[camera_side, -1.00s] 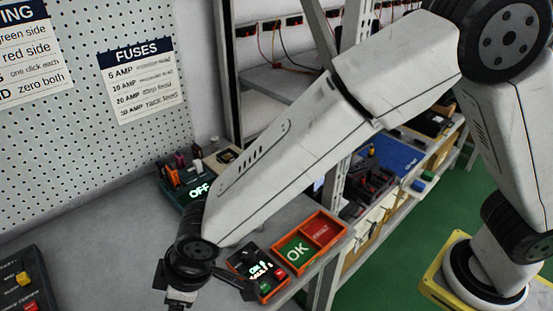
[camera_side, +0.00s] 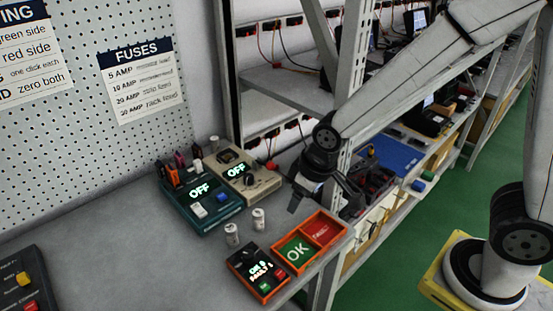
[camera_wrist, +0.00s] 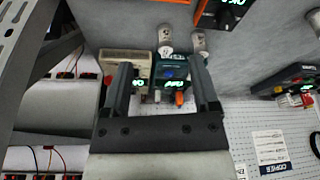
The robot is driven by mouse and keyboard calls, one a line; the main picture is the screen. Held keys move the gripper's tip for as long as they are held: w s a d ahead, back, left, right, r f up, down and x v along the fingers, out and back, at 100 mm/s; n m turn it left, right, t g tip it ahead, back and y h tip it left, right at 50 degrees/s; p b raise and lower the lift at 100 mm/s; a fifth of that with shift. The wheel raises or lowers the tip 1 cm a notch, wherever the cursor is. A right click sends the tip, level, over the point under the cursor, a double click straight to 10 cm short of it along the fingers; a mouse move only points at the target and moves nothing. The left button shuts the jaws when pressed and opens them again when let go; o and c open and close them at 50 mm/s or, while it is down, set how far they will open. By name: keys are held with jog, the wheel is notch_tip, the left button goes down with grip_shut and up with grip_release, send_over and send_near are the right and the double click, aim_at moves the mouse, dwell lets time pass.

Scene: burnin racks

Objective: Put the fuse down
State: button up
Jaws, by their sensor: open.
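Two white cylinders (camera_side: 232,234) (camera_side: 258,218), which look like fuses, stand upright on the grey bench in front of the testers. They also show at the top of the wrist view (camera_wrist: 165,40) (camera_wrist: 199,41). I cannot tell which one the task means. My gripper (camera_side: 312,190) is open and empty, above the right edge of the bench, to the right of the cylinders and apart from them. In the wrist view my open fingers (camera_wrist: 161,62) frame the testers, with nothing held between them.
A teal tester (camera_side: 205,203) and a beige tester (camera_side: 250,182) both read OFF. An orange tray (camera_side: 345,232) with green OK and red compartments sits at the bench's right edge, beside a black-and-orange display box (camera_side: 257,274). A shelf upright (camera_side: 350,130) stands close to my gripper.

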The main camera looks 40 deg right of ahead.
jog(key=s+d+m, duration=0.3)
jog(key=s+d, duration=0.3)
jog(key=d, duration=0.3)
jog(key=shift+f+h, duration=0.2)
jog(key=shift+h, duration=0.2)
jog(key=shift+o, duration=0.5)
jog(key=w+a+f+n+y, duration=0.1)
jog(key=w+a+n, duration=0.3)
jog(key=a, duration=0.5)
jog(key=w+a+f+n+y, duration=0.1)
jog(key=w+a+n, duration=0.2)
jog(key=w+a, duration=0.35)
jog(key=shift+s+a+f+n+g+y, duration=0.4)
jog(key=shift+a+f+n, duration=0.7)
jog(key=shift+a, duration=3.1)
jog(key=shift+s+a+f+n+g+y, duration=0.2)
jog(key=shift+s+a+f+n, duration=0.65)
jog(key=shift+a, duration=3.4)
jog(key=shift+s+a+f+n+g+y, duration=0.1)
jog(key=shift+s+a+f+n+y, duration=0.25)
jog(key=shift+a+f+n, duration=2.45)
